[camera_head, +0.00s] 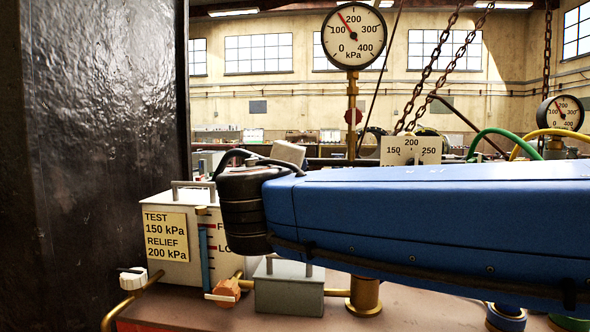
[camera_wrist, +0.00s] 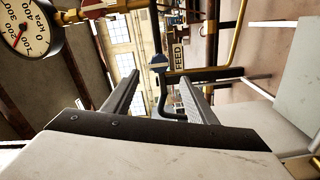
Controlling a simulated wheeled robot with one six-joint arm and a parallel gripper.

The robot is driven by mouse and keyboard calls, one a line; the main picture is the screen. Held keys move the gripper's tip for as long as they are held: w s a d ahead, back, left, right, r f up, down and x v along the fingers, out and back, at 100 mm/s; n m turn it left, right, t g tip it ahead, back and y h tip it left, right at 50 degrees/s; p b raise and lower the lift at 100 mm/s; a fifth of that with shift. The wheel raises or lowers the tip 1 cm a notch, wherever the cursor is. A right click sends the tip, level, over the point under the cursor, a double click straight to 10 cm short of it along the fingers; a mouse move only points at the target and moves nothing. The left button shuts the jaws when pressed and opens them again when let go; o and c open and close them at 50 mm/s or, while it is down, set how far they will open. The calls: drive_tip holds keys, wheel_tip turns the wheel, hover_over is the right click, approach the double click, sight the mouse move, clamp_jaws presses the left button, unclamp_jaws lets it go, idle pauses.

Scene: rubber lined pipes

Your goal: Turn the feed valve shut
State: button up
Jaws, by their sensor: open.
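In the wrist view, the feed valve (camera_wrist: 158,63) shows as a small blue-grey handle on a dark bent stem. I cannot tell how far beyond the tips the valve lies, and no contact shows. In the head view, my blue arm covers the middle right, and the feed valve cannot be made out there.
A pressure gauge (camera_head: 354,36) reads between 100 and 200 kPa. A white box (camera_head: 168,222) carries a test and relief label. A grey lidded box (camera_head: 289,287) stands beside brass pipes. A dark pillar (camera_head: 105,150) blocks the left. Chains (camera_head: 432,68) hang behind my arm.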

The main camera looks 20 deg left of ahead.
drive_tip(key=shift+v, duration=2.95)
